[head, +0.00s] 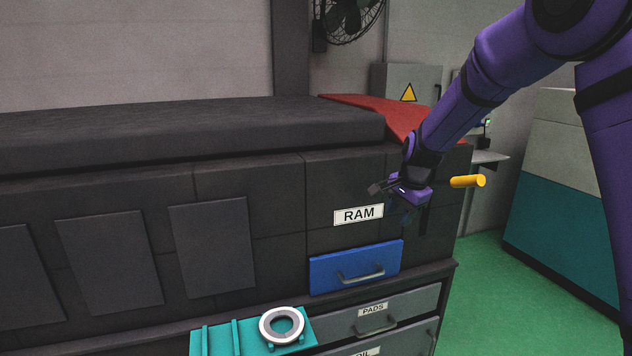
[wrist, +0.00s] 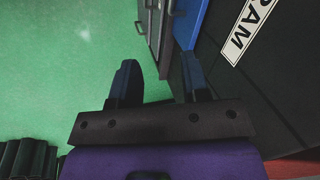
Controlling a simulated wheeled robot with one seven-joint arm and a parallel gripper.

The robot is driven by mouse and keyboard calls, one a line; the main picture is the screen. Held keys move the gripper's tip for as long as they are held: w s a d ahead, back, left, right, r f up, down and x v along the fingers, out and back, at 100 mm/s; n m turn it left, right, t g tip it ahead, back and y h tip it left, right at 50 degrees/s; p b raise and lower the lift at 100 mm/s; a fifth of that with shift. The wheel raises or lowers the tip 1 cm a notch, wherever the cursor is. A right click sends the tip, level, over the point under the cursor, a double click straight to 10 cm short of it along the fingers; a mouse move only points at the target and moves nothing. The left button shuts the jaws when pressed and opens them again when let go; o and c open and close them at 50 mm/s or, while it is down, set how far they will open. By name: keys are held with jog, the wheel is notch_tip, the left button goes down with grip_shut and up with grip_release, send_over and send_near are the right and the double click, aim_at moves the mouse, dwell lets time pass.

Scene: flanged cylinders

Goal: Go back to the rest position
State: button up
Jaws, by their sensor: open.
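My gripper (head: 412,212) is at the end of my purple arm, in front of the dark cabinet near its right end, beside the RAM label. In the wrist view its two dark fingers (wrist: 157,85) stand apart with nothing between them. The green floor and the cabinet front show beyond the fingers. No flanged cylinder is held. A white and grey ring-shaped piece (head: 282,325) lies on a teal tray (head: 217,340) at the bottom of the head view, well below and left of my gripper.
A yellow bar (head: 468,181) is just right of my gripper. A blue drawer (head: 356,268) and grey PADS drawer (head: 385,312) have protruding handles. A red top (head: 385,113) covers the cabinet's right end. Green floor (head: 505,290) lies open to the right, before a teal and grey unit (head: 570,215).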

jog(key=s+d+r+n, duration=0.3)
jog(key=s+r, duration=0.7)
jog(key=s+d+r+n+t, duration=0.1)
jog(key=s+d+r+n, duration=0.1)
jog(key=s, duration=1.3)
jog(key=s+d+r+n+t+h, duration=0.1)
jog(key=s+d+r+n, duration=0.2)
jog(key=s, duration=1.2)
jog(key=n, duration=0.3)
jog(key=shift+d+r+t, duration=0.2)
jog(key=shift+d+t, duration=0.1)
jog(key=shift+d, duration=0.1)
